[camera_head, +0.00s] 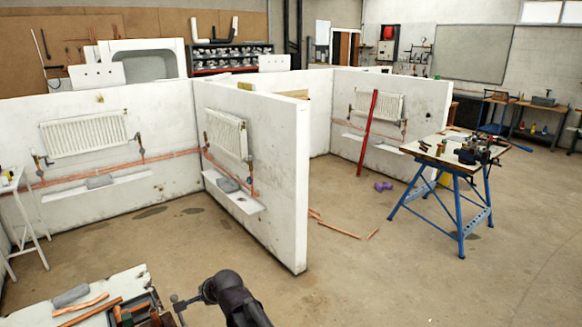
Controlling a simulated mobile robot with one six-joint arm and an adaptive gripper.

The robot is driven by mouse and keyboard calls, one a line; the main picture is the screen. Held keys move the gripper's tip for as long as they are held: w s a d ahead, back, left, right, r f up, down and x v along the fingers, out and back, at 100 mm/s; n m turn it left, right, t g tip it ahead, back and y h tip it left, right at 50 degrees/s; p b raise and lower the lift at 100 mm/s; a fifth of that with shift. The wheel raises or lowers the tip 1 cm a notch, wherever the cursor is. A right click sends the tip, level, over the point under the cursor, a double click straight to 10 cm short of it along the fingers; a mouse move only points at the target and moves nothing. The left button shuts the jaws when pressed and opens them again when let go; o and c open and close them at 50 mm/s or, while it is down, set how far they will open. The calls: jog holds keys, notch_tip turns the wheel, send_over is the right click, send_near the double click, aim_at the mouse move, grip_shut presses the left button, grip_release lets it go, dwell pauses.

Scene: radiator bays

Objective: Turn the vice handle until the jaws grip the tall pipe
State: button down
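A dark vice-like tool (482,150) sits on the blue-legged folding workbench (420,153) at the right. It is too small to make out its handle or jaws, and I cannot pick out a tall pipe in it. My black arm (238,303) rises from the bottom edge, far from that bench, and bends left beside a cluttered table. A small grey metal piece (178,302) shows at its left; I cannot tell if it belongs to my gripper or to something on the table. My gripper's fingers cannot be made out.
A white-topped table (125,283) with copper pipes and a tool tray stands at bottom left. White partition walls (285,180) form radiator bays. A long red bar (367,133) leans in the right bay. Copper offcuts (338,230) lie on the floor. The floor front right is clear.

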jog(key=w+d+f+n+g+h, duration=0.1)
jog(key=d+f+n+h, duration=0.1)
jog(key=d, duration=1)
jog(key=d+f+n+g+h, duration=0.1)
jog(key=d+f+n+h, duration=0.1)
jog(key=d, duration=1)
jog(key=s+d+n+g+h, duration=0.1)
jog(key=s+d, duration=0.3)
jog(key=d, duration=0.7)
jog(key=s+d+f+n+g+h, duration=0.1)
jog(key=s+d+n+g+h, duration=0.1)
jog(key=d, duration=0.8)
jog(key=shift+s+d+f+n, duration=0.3)
jog(key=shift+s+n, duration=0.5)
jog(key=shift+s, duration=0.35)
